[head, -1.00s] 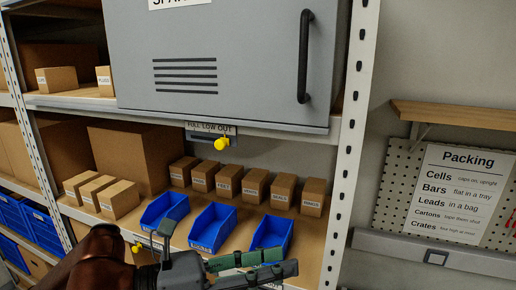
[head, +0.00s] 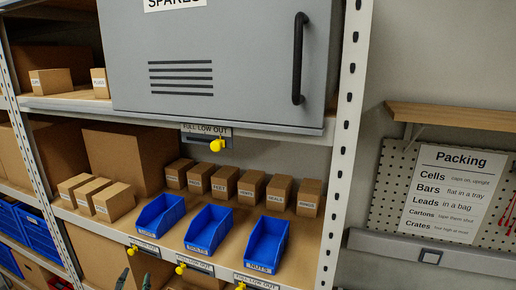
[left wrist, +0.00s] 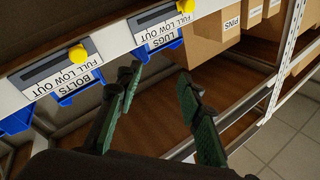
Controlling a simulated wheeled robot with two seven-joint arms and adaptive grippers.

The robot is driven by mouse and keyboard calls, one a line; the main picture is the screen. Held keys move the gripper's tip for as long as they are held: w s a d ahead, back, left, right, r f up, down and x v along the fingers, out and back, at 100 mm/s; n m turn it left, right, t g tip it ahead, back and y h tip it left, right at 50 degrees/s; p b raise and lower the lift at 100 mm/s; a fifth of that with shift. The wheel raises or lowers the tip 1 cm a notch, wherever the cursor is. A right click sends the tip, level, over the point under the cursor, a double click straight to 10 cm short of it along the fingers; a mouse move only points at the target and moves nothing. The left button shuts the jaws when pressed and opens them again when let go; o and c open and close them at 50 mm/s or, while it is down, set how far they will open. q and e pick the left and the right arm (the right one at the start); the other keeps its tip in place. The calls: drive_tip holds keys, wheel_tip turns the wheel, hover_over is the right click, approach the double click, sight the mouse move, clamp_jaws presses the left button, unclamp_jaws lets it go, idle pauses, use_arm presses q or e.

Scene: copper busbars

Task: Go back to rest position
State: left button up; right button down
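My left gripper (head: 134,279) shows only as two green-padded fingertips at the bottom edge of the head view. In the left wrist view the left gripper (left wrist: 157,80) has its fingers spread apart with nothing between them. It is in front of the shelf unit, below the bin shelf's label strip. My right gripper is not in view. The task names no object.
Blue bins (head: 161,214) and small cartons (head: 250,187) stand on the shelf. Yellow knobs (head: 181,269) stick out from its front edge. A grey cabinet (head: 215,85) is above. A white shelf post (head: 345,130) stands right, before a wall with a packing sign (head: 452,193).

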use_arm(q)
drive_tip(key=s+a+f+n+g, duration=0.1)
drive_tip(key=s+a+f+g, duration=0.2)
drive_tip(key=f, duration=0.6)
drive_tip(key=s+a+f+n+g+y, duration=0.1)
drive_tip(key=s+f+n+g, duration=0.3)
drive_tip(key=f, duration=0.6)
drive_tip(key=s+a+f+m+g, duration=0.1)
drive_tip(key=s+f+g, duration=0.25)
drive_tip(key=f, duration=0.55)
drive_tip(key=s+d+f+g+h, duration=0.1)
drive_tip(key=s+d+f+g, duration=0.15)
drive_tip(key=s+f, duration=0.65)
drive_tip(key=s+d+f+g+h, duration=0.15)
drive_tip(key=s+f+g, duration=0.35)
drive_tip(key=s, duration=0.7)
wheel_tip(320, 180, down, 34)
drive_tip(key=s+d, duration=0.1)
drive_tip(key=s, duration=0.1)
drive_tip(key=s+f+g, duration=0.1)
drive_tip(key=s+f, duration=1.4)
drive_tip(key=s, duration=0.3)
drive_tip(key=shift+m+h, duration=0.3)
drive_tip(key=shift+h, duration=0.05)
